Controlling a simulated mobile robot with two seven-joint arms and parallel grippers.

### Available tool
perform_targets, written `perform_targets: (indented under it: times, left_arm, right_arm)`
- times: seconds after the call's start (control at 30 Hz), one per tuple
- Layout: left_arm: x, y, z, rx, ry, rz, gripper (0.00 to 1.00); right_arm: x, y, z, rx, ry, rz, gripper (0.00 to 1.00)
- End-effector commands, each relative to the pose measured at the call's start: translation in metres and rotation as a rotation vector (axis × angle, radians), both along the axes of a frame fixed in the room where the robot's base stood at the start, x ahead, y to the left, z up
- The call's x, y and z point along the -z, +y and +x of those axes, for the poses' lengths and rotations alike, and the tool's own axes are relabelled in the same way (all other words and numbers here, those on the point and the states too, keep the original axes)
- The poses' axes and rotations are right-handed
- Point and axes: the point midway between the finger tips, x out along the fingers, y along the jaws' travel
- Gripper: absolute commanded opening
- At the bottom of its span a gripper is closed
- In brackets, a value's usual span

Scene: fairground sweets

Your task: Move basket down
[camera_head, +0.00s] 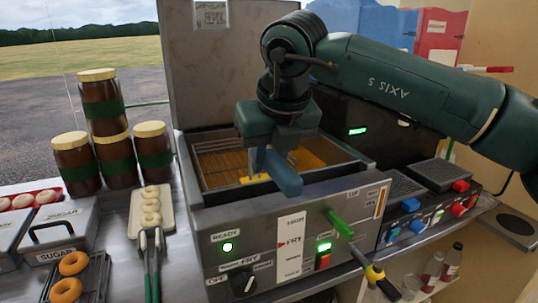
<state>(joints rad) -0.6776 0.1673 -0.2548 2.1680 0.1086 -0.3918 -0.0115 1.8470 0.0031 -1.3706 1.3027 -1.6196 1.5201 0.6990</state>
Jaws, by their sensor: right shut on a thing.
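The fryer (285,240) stands in the middle, with a metal-rimmed vat of orange-brown oil (322,152). The wire basket (218,160) shows as a mesh at the vat's left side; my right gripper hides part of it. My right gripper (275,155) reaches in from the upper right, points down over the vat's front part, and is shut on a blue handle (284,176). The handle slants over the vat's front rim; its join to the basket is hidden. A yellow piece (254,179) shows beside it. My left gripper is not in view.
A green-handled lever (340,225) and a yellow-black handle (380,278) stick out in front of the fryer. Brown jars (103,105) stand at the left, near a tray of rings (150,212) and tongs (152,262). A button panel (430,210) is at the right.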

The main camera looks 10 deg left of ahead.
Motion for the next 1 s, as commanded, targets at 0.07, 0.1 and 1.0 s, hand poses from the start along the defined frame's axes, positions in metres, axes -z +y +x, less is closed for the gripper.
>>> perform_targets:
  times: [0.07, 0.1, 1.0]
  left_arm:
    - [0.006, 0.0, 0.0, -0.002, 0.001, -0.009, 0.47]
    - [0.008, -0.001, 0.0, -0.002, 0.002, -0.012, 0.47]
    - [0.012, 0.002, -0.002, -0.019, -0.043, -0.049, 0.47]
  right_arm:
    - [0.007, 0.0, 0.0, 0.0, -0.003, 0.002, 0.0]
    - [0.009, 0.0, 0.0, 0.0, -0.003, 0.002, 0.0]
    - [0.041, 0.0, 0.0, 0.0, -0.002, 0.001, 0.24]
